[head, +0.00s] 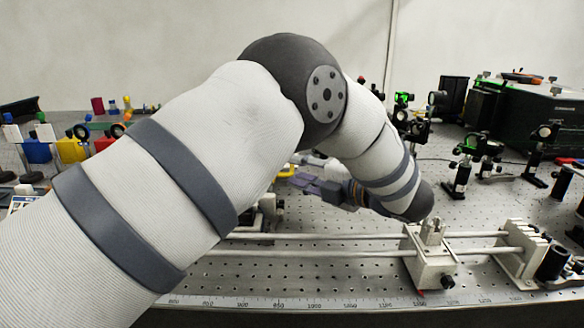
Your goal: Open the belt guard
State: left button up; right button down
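My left arm crosses the view from the lower left. Its wrist bends back, so my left gripper (298,180) points left above the bench, partly behind the arm. Its fingers are small and dark here, and I cannot tell whether they are open or shut. No belt guard can be made out for certain; the arm hides much of the middle and left of the bench. A yellow curved part (286,170) shows right by the fingertips; I cannot tell whether they touch. My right gripper is not in view.
A two-rail slide with a metal carriage (430,268) and an end block (522,262) runs along the front, above a ruler strip (345,303). Optic mounts (462,172) and a black instrument box (535,122) stand at the right. Coloured blocks (72,150) stand at the left.

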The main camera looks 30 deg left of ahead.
pick_arm(q)
jog(key=shift+x, duration=1.35)
grip_shut()
jog(key=shift+w, duration=0.1)
